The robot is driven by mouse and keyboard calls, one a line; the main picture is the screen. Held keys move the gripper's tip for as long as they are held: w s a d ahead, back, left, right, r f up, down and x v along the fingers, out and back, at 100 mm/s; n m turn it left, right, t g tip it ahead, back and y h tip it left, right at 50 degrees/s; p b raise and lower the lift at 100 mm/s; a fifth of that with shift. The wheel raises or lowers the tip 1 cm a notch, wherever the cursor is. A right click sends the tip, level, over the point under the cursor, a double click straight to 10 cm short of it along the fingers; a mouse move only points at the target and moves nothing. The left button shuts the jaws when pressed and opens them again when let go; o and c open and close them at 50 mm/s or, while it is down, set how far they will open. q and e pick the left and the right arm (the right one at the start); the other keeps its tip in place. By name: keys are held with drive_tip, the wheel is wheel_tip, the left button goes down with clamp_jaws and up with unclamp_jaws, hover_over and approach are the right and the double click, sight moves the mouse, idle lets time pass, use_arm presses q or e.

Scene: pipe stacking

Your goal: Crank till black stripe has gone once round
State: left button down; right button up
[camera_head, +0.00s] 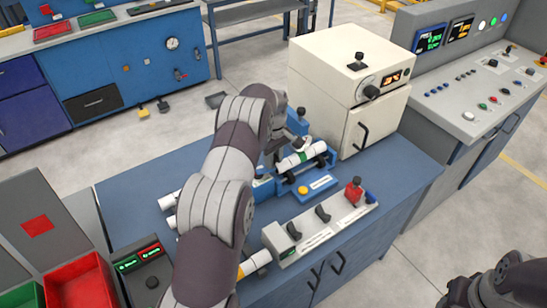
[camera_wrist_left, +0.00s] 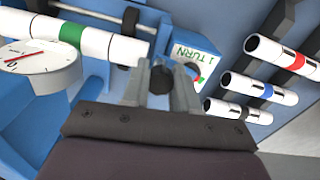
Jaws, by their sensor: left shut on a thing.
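A white pipe with a green band (camera_head: 291,161) lies on rollers in a blue fixture (camera_head: 318,188). It also shows in the left wrist view (camera_wrist_left: 100,41), where I cannot make out a black stripe on it. My left gripper (camera_wrist_left: 160,88) is shut on a dark crank knob (camera_wrist_left: 160,79) beside the fixture. In the head view my arm hides most of the gripper and crank. A white dial (camera_wrist_left: 40,57) with a red needle stands by the pipe. A "1 TURN" label (camera_wrist_left: 193,53) is on the fixture. My right gripper is out of view.
A cream oven (camera_head: 345,85) stands behind the fixture. A switch panel (camera_head: 320,222) is at the table's front.

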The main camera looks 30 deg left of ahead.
use_arm(q)
drive_tip(key=c, duration=0.9)
unclamp_jaws()
drive_tip(key=shift+o, duration=0.2)
wheel_tip(320, 180, up, 13)
drive_tip(key=p, duration=1)
drive_tip(key=shift+f, duration=0.1)
